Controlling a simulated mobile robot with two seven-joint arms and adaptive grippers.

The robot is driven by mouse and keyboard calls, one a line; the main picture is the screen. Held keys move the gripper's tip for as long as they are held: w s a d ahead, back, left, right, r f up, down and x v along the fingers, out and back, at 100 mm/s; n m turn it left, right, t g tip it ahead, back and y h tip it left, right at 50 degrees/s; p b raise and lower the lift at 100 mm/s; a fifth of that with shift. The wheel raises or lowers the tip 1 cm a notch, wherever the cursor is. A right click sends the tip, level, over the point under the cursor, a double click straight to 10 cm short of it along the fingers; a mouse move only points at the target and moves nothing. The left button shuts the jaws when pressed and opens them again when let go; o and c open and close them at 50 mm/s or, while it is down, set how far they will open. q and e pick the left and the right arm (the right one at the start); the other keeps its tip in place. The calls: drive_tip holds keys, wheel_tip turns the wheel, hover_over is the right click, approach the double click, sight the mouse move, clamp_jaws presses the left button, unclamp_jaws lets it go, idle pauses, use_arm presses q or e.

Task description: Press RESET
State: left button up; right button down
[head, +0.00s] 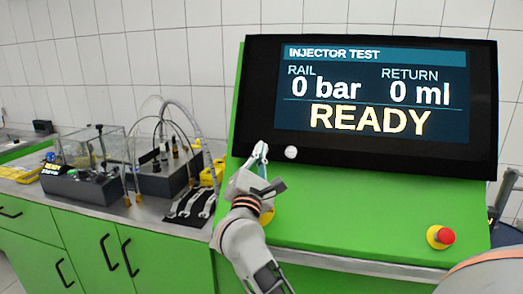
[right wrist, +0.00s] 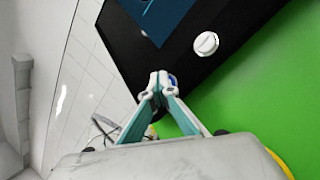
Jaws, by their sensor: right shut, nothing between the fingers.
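The test bench (head: 345,215) is green, with a black panel and a screen (head: 372,90) that reads INJECTOR TEST, 0 bar, 0 ml and READY. A round white button (head: 291,152) sits on the panel's lower edge, just right of my right gripper (head: 262,148). The white button also shows in the right wrist view (right wrist: 206,43). There, a blue round part (right wrist: 173,80) is mostly hidden behind the fingertips of my right gripper (right wrist: 159,78). The gripper is shut and empty; whether it touches the blue part I cannot tell. No RESET label is readable. My left gripper is out of view.
A red emergency-stop knob (head: 445,236) on a yellow base sits at the bench's right front. A yellow part (head: 267,214) is partly hidden behind my right wrist. The left counter holds hoses, dark blocks and wrenches (head: 188,206). The bench's green slope is mostly clear.

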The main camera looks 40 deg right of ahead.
drive_tip(key=shift+s+a, duration=0.1)
drive_tip(key=shift+s+a+r, duration=0.3)
drive_tip(key=shift+s+a, duration=0.15)
drive_tip(key=shift+a, duration=0.1)
drive_tip(key=s+a+r, duration=0.1)
drive_tip(key=s+a+r+p, duration=0.1)
drive_tip(key=s+a, duration=0.1)
drive_tip(key=shift+a+r+p, duration=0.1)
drive_tip(key=shift+a+p, duration=0.1)
drive_tip(key=shift+p, duration=0.1)
idle(0.3)
idle(0.8)
